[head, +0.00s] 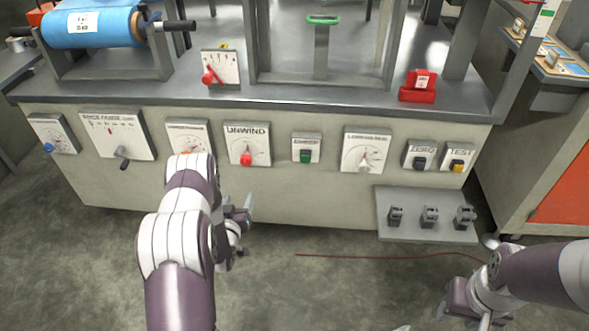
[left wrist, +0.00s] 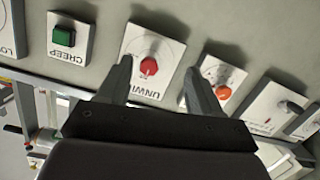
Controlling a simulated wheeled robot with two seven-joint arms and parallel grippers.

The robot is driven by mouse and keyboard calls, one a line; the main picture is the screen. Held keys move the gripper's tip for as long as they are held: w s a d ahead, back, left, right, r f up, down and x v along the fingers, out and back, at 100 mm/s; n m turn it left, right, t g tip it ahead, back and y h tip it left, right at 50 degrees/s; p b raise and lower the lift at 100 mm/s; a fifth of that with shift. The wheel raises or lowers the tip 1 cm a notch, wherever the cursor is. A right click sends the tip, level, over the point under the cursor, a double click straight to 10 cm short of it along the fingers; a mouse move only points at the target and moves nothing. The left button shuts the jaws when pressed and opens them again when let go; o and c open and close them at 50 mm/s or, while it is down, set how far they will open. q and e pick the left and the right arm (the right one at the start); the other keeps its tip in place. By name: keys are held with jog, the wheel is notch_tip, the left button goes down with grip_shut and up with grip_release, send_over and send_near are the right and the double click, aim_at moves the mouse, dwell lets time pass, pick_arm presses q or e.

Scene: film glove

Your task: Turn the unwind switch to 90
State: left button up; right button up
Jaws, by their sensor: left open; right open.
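The unwind switch is a red knob (head: 246,159) on a white square plate labelled UNWIND (head: 248,145) on the machine's front panel. In the left wrist view the red knob (left wrist: 149,66) shows between my two finger tips, ahead of them and apart from them. My left gripper (head: 240,207) is open and empty, in front of the panel and below the unwind plate in the head view. It also shows open in the left wrist view (left wrist: 163,68). My right gripper (head: 462,306) is at the lower right, far from the switch; its fingers are hard to make out.
Left of UNWIND is a plate with an orange-red knob (left wrist: 223,93), partly hidden by my left arm in the head view. Right of it are a green CREEP button (head: 305,156) and a dial plate (head: 366,151). A pedal plate (head: 427,235) juts out low at the right.

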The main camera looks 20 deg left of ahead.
aim_at(245, 162)
pick_arm(q)
jog(key=w+a+r+b, duration=0.1)
jog(key=w, duration=0.3)
jog(key=w+a+r+t+b, duration=0.1)
jog(key=w+b, duration=0.1)
jog(key=w, duration=0.2)
jog(key=w+a+r+t+b, duration=0.1)
jog(key=w, duration=0.3)
jog(key=shift+w+r, duration=0.1)
jog(key=shift+r, duration=0.1)
jog(key=shift+w+a+r+y, duration=0.1)
jog(key=shift+w+y, duration=0.2)
jog(key=c, duration=1.1)
